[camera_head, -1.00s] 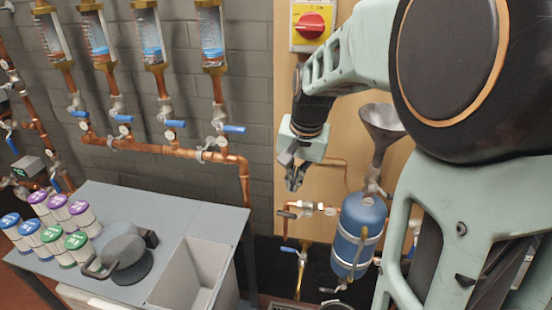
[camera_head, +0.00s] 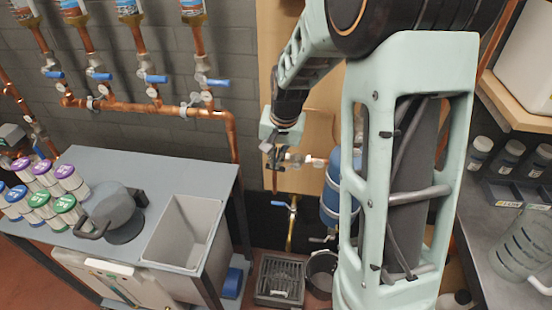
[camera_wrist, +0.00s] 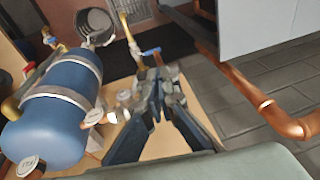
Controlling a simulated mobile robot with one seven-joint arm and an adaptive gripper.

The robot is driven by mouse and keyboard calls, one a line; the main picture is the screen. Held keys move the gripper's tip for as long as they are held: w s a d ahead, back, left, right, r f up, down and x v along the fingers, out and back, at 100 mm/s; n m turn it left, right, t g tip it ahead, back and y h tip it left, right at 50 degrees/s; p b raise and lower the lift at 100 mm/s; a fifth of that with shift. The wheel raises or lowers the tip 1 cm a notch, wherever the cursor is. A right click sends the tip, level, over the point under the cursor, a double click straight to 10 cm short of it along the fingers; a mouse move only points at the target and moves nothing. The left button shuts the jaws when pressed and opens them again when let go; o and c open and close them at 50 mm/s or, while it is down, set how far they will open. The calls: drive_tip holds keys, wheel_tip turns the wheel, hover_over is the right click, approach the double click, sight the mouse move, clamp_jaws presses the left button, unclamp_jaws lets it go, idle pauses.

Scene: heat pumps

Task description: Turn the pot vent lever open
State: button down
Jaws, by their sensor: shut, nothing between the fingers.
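The pot is a blue tank with pale bands, mostly behind my arm in the head view (camera_head: 331,197) and clear in the wrist view (camera_wrist: 52,105). A short copper side pipe with a pale valve fitting (camera_head: 300,160) runs left from its top; the fitting also shows in the wrist view (camera_wrist: 122,100). I cannot make out the vent lever's handle there; my fingers cover that spot. My gripper (camera_head: 273,160) is at the outer left end of this pipe. In the wrist view my gripper (camera_wrist: 161,80) is shut and empty, close beside the fitting; contact is unclear.
A yellow pipe with a blue-handled valve (camera_head: 287,204) stands below the gripper. A grey crate (camera_head: 281,280) and a bucket (camera_head: 321,272) sit on the floor. A bench with a sink (camera_head: 184,233) is left; a shelf with a jug (camera_head: 525,240) is right.

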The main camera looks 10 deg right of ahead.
drive_tip(key=shift+a+b+x, duration=0.2)
drive_tip(key=shift+b+x, duration=0.65)
drive_tip(key=shift+x, duration=0.05)
drive_tip(key=shift+s, duration=0.15)
drive_tip(key=shift+a, duration=0.1)
